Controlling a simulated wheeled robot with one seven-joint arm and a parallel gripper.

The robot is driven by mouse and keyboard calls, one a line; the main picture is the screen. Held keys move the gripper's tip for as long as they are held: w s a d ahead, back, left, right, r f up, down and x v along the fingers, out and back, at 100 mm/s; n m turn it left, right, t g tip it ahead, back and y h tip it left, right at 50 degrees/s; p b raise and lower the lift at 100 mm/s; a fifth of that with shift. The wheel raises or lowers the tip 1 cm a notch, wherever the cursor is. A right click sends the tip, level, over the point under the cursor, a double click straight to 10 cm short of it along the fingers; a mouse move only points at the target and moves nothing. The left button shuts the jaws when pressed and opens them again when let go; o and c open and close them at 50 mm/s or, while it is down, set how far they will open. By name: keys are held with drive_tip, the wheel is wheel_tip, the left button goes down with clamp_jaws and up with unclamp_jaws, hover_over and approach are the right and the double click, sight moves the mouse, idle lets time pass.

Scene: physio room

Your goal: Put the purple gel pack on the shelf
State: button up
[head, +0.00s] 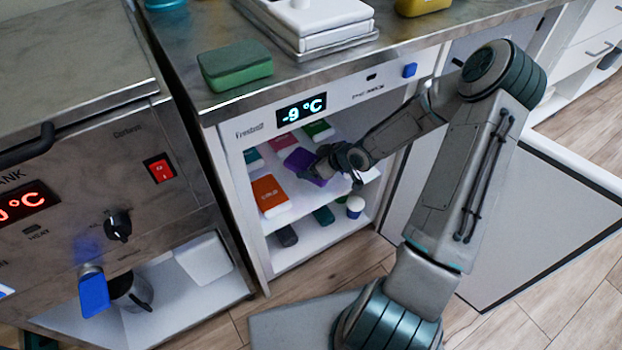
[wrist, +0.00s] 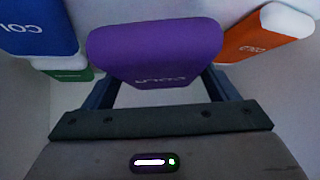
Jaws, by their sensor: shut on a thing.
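The purple gel pack (head: 301,161) is inside the open freezer, at the upper shelf (head: 300,202). My gripper (head: 318,166) reaches in from the right and is shut on the pack. In the wrist view the purple pack (wrist: 155,48) shows with lettering, between my two dark fingers. I cannot tell whether the pack touches the shelf or is just above it. The arm and gripper hide part of the shelf's right side.
An orange pack (head: 269,194), a pink pack (head: 283,143) and a green pack (head: 318,129) lie on the same shelf. A dark pack (head: 287,236) and a cup (head: 355,206) are below. The open door (head: 520,220) stands at the right.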

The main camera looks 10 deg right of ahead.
drive_tip(key=shift+w+a+f, duration=0.25)
drive_tip(key=shift+a+f, duration=0.05)
drive_tip(key=shift+a, duration=0.05)
drive_tip(key=shift+f+b, duration=1.3)
drive_tip(key=shift+f, duration=0.6)
